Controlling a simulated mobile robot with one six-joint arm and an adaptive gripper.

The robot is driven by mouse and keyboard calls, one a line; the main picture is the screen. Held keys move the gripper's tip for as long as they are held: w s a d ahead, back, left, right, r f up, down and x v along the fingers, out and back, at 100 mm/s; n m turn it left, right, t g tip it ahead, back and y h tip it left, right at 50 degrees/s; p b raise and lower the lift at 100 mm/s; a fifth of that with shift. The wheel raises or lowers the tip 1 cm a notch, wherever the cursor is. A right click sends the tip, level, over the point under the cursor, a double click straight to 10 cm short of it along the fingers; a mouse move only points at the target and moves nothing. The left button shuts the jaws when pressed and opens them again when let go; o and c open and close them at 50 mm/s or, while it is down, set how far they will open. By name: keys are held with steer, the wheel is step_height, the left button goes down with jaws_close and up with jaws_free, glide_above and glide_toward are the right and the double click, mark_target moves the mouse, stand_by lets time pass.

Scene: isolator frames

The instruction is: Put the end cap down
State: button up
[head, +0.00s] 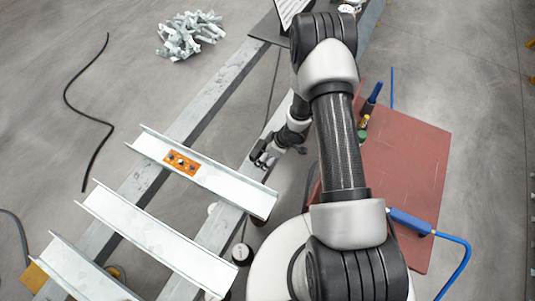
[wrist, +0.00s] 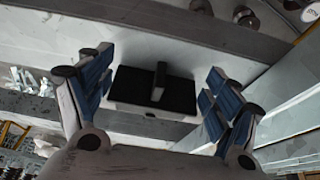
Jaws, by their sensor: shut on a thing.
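The end cap (wrist: 130,84) appears in the wrist view as a black rectangular piece with a pale lower edge and a raised upright tab. It sits between the blue-padded fingers of my gripper (wrist: 158,98), which is shut on it. A pale surface lies behind it; I cannot tell whether the cap touches that surface. In the head view my gripper (head: 262,157) is small and dark, over the right-hand grey rail near the upper pale channel. The cap cannot be made out there.
Pale metal channels (head: 150,238) lie across two long grey rails (head: 215,85). The upper channel carries an orange plate (head: 181,162). A reddish-brown board (head: 405,170) is at right, a pile of metal pieces (head: 190,35) at upper left, and a black cable (head: 68,92) on open floor.

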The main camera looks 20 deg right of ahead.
steer(key=shift+f, duration=0.2)
steer(key=o, duration=1)
steer(key=shift+r, duration=0.1)
